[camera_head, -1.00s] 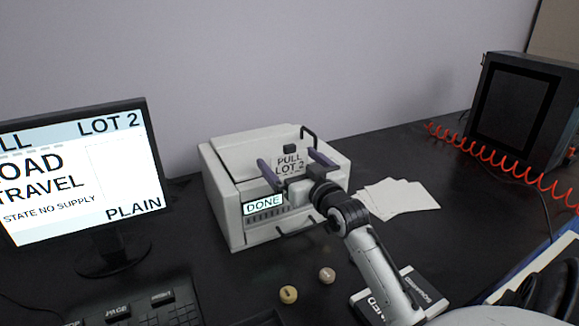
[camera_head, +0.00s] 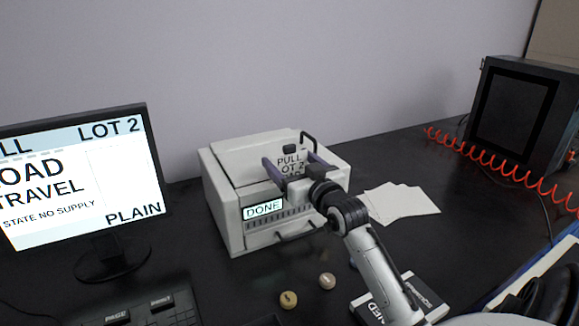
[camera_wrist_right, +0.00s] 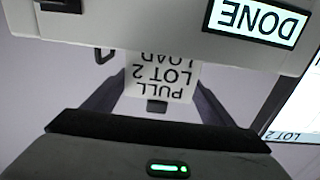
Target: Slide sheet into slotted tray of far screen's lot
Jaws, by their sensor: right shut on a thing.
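In the right wrist view the sheet (camera_wrist_right: 160,78) shows upside down between the fingers, with a further line reading "LOAD". Its far end is hidden by the printer housing. The far screen (camera_head: 512,105) at the right looks dark, with no readable text. I cannot make out a slotted tray. My left gripper is not in view.
The near monitor (camera_head: 80,180) shows "LOT 2" and "PLAIN". The printer display (camera_head: 263,208) reads "DONE". Loose white sheets (camera_head: 402,200) lie right of the printer. Two small round pieces (camera_head: 327,281) lie in front. A red coiled cable (camera_head: 490,160) crosses before the far screen.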

